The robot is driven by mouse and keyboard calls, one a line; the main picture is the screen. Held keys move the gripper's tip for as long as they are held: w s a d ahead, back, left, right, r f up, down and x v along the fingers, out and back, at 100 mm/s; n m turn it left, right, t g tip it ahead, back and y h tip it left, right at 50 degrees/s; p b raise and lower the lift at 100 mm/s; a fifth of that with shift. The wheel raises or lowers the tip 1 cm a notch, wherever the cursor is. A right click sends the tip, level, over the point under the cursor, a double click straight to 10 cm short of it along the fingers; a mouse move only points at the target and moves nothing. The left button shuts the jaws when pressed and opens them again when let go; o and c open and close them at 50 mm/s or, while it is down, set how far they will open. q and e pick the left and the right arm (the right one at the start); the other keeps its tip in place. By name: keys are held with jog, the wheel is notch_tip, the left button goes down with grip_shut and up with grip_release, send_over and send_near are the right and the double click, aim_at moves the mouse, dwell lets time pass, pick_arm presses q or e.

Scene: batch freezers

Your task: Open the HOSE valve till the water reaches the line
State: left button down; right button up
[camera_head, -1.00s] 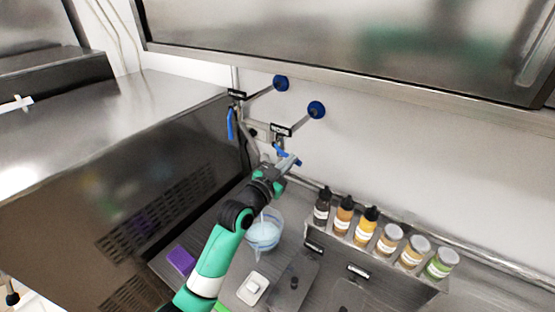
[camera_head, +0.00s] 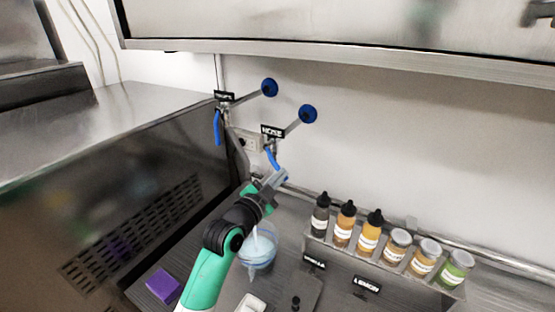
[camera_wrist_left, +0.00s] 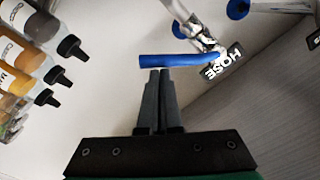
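The HOSE valve has a blue lever (camera_head: 272,159) below its black HOSE label (camera_head: 272,131) on the back wall; the lever slants down to the right. In the left wrist view the lever (camera_wrist_left: 175,60) lies across just beyond my fingertips. My left gripper (camera_head: 276,178) is at the lever's lower end. Its fingers (camera_wrist_left: 159,72) are together, with nothing seen between them; whether they touch the lever is unclear. A clear jug (camera_head: 262,250) with pale blue contents stands below, partly hidden by my arm. My right gripper is not in view.
Another valve with a hanging blue lever (camera_head: 217,128) is to the left. A rack (camera_head: 400,272) of several bottles and jars stands right of the jug. A purple block (camera_head: 163,285) lies at the front left. A steel cabinet (camera_head: 150,190) borders the left side.

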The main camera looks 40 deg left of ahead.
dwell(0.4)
pick_arm(q)
jog(key=s+d+r+p, duration=0.2)
jog(key=s+d+p, duration=0.1)
jog(key=s, duration=0.7)
jog(key=shift+s+d+r+p, duration=0.35)
jog(key=shift+d+p, duration=0.05)
jog(key=shift+p, duration=0.15)
dwell(6.0)
